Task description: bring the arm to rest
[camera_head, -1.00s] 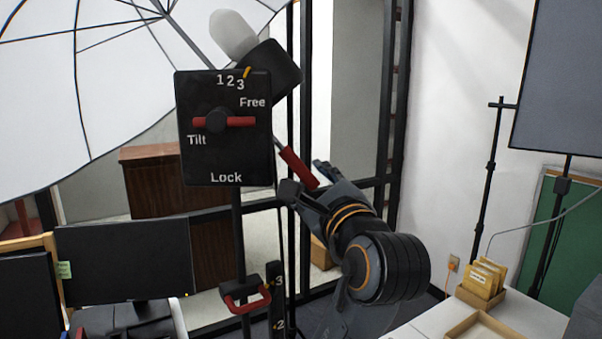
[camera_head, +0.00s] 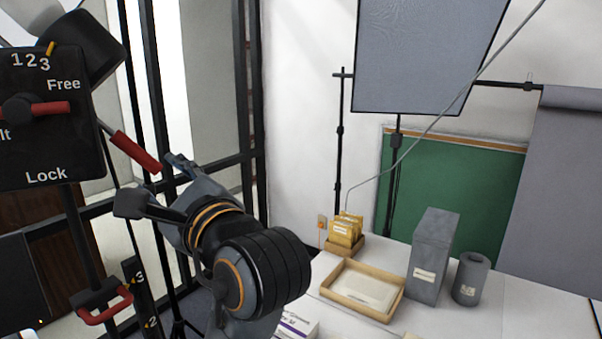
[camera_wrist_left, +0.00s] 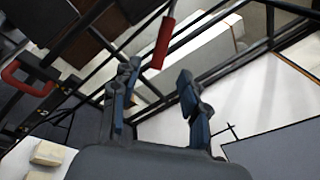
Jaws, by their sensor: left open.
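My left gripper (camera_head: 150,180) is open and empty. It is raised in front of the black window frame, to the right of the black light stand. In the wrist view its two fingers (camera_wrist_left: 157,98) stand apart with nothing between them. A red handle (camera_head: 136,151) of the stand shows close to the fingertips in the head view; it also shows in the wrist view (camera_wrist_left: 160,42), beyond the fingers. I cannot tell whether they touch. My right gripper is not in view.
The control box (camera_head: 45,125) is at the left. On the white table (camera_head: 480,300) stand a wooden tray (camera_head: 335,305), a box of yellow folders (camera_head: 345,232), a grey archival box (camera_head: 433,258) and a grey cylinder (camera_head: 470,280). A grey panel (camera_head: 425,50) hangs behind.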

